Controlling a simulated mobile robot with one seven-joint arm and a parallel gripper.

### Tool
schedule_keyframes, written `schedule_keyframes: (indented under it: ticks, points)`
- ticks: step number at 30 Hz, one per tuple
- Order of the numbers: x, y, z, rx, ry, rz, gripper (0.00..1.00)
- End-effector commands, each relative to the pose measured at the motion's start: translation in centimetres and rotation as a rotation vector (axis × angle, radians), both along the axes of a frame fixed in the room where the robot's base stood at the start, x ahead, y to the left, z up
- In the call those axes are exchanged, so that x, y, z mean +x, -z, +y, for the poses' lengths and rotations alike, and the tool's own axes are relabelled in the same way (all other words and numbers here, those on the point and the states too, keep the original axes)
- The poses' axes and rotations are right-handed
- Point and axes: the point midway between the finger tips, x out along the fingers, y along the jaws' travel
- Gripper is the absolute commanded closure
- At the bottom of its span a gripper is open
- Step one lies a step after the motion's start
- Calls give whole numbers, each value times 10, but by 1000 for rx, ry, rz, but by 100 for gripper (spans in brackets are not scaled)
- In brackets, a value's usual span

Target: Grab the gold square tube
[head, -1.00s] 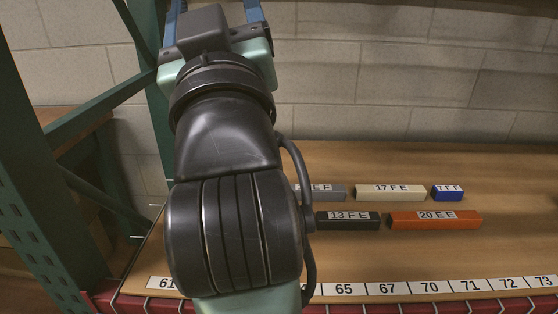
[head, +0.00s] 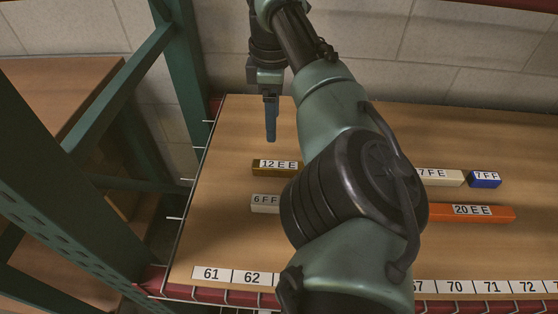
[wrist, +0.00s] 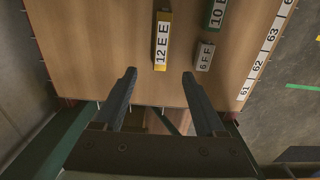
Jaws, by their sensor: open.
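A white block (head: 265,203) labelled 6FF lies close in front of the tube. An orange bar (head: 471,212), a cream bar (head: 440,177) and a blue block (head: 485,180) lie to the right. A green block (wrist: 216,12) shows in the wrist view. Green rack posts (head: 182,75) stand at left.

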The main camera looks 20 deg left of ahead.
Motion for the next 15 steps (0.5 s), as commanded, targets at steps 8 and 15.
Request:
schedule_keyframes:
  ticks: [8,15]
  points:
    - [-2,44,-7,-11,1,19,28]
    - [-1,74,-6,-9,1,16,28]
